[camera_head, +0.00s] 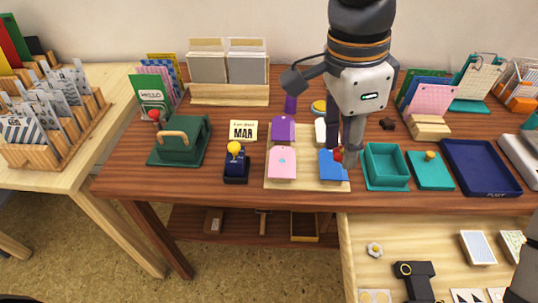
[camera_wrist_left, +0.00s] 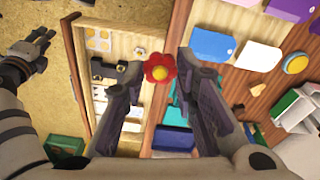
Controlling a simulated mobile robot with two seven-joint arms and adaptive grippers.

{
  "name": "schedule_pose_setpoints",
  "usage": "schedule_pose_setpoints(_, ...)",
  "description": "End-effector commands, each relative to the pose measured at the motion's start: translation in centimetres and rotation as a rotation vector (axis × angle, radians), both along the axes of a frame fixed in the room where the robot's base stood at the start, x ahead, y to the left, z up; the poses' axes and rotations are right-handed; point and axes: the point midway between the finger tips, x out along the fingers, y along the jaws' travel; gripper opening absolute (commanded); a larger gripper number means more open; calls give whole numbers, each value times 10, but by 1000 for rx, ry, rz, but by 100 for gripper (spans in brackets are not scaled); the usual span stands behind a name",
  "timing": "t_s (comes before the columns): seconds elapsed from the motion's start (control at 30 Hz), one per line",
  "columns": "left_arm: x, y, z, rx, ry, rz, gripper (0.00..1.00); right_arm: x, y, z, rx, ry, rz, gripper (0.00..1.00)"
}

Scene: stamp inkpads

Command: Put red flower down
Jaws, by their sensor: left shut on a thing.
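The red flower (camera_wrist_left: 159,73) has a yellow middle and shows between the fingers of my left gripper (camera_wrist_left: 160,64) in the left wrist view. In the head view only a small red part of the flower (camera_head: 338,155) shows below my left gripper (camera_head: 344,148), over the blue pad (camera_head: 332,167). The gripper is shut on it; whether it touches the pad is unclear. The pad sits on a light wooden board (camera_head: 264,181) with purple, pink and white pads. A gripper that looks like my right one (camera_wrist_left: 32,48) shows in the left wrist view; its jaws are unclear.
An open teal box (camera_head: 387,178), a teal pad with a knob (camera_head: 430,172) and a navy tray (camera_head: 480,192) stand right of the board. An open drawer (camera_head: 350,262) below holds a white flower (camera_head: 375,249). A green stamp press (camera_head: 181,141) stands left.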

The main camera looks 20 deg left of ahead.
Motion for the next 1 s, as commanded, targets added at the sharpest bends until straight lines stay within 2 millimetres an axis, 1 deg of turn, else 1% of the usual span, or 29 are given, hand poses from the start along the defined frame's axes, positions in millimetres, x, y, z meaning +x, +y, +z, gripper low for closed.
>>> schedule_pose_setpoints(0.07,4,7,-4,-1,4,4,18,-1,0,-1,0,3,-1,30)
schedule_pose_setpoints(0.13,13,21,-13,-2,8,5,18,-3,0,-3,-1,11,-1,30)
schedule_pose_setpoints(0.33,48,76,-44,-2,11,7,18,-9,0,-9,-1,36,-1,30)
schedule_pose_setpoints(0.37,52,82,-52,-2,12,7,18,-11,0,-10,-1,40,-1,30)
schedule_pose_setpoints(0.4,56,88,-63,-1,13,3,18,-12,0,-11,0,46,-1,30)
schedule_pose_setpoints(0.5,65,102,-82,-1,10,4,18,-15,0,-14,-1,56,-1,30)
schedule_pose_setpoints(0.73,75,117,-101,0,5,2,18,-18,0,-16,-1,65,-1,30)
schedule_pose_setpoints(0.9,75,118,-131,1,5,0,18,-20,0,-19,0,75,-1,30)
schedule_pose_setpoints(1.0,76,118,-131,1,1,1,18,-20,0,-18,0,73,-1,30)
